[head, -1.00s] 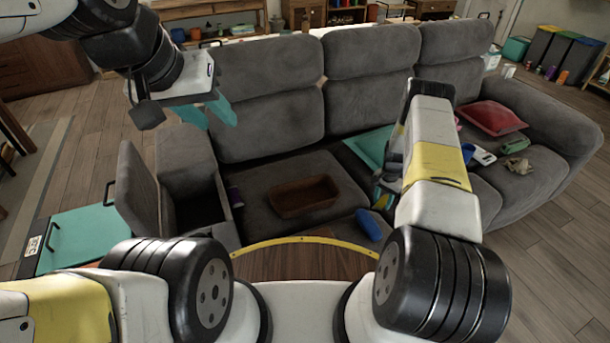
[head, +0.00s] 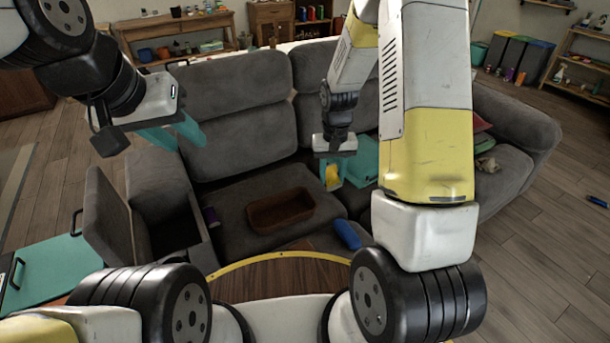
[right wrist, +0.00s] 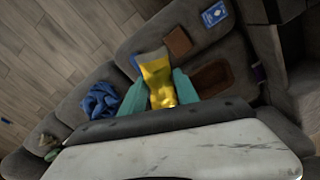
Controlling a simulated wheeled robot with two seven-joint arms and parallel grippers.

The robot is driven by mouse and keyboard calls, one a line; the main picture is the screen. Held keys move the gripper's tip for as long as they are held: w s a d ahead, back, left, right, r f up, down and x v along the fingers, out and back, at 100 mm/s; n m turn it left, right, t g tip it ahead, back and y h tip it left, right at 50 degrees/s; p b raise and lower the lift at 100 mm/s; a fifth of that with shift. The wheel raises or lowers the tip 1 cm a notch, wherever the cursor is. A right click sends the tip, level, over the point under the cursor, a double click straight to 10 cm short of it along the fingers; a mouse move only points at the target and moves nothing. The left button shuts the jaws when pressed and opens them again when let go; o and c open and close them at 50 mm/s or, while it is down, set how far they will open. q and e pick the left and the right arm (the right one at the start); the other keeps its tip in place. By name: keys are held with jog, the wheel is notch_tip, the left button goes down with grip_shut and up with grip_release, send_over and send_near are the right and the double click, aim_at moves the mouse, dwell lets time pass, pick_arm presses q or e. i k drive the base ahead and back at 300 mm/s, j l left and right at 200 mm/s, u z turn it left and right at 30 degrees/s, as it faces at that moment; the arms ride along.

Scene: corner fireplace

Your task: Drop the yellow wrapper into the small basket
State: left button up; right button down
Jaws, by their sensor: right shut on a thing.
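The yellow wrapper (head: 332,177) is between the teal fingertips of my right gripper (head: 331,173), held above the sofa. It also shows yellow and shiny in the right wrist view (right wrist: 158,80), with the fingers shut on it. The small basket (head: 257,222), brown and rectangular, sits on the sofa seat, lower and to the left of my right gripper. A brown open container, seemingly this basket, shows right of the wrapper in the right wrist view (right wrist: 211,78). My left gripper (head: 175,136) is open and empty, in front of the sofa's left backrest.
A blue object (head: 347,234) lies right of the basket, and a purple can (head: 211,216) lies left of it. The sofa's open armrest compartment (head: 170,235) is at left. My right upper arm hides part of the sofa.

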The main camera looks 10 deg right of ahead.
aim_at(288, 215)
jog(key=i+l, duration=0.1)
jog(key=l, duration=0.3)
jog(key=i+l, duration=0.1)
jog(key=l, duration=0.3)
jog(key=i+l, duration=0.15)
jog(key=l, duration=0.25)
jog(key=u, duration=0.4)
jog(key=l+u, duration=0.1)
jog(key=u, duration=0.3)
jog(key=l+u, duration=0.1)
jog(key=u, duration=0.7)
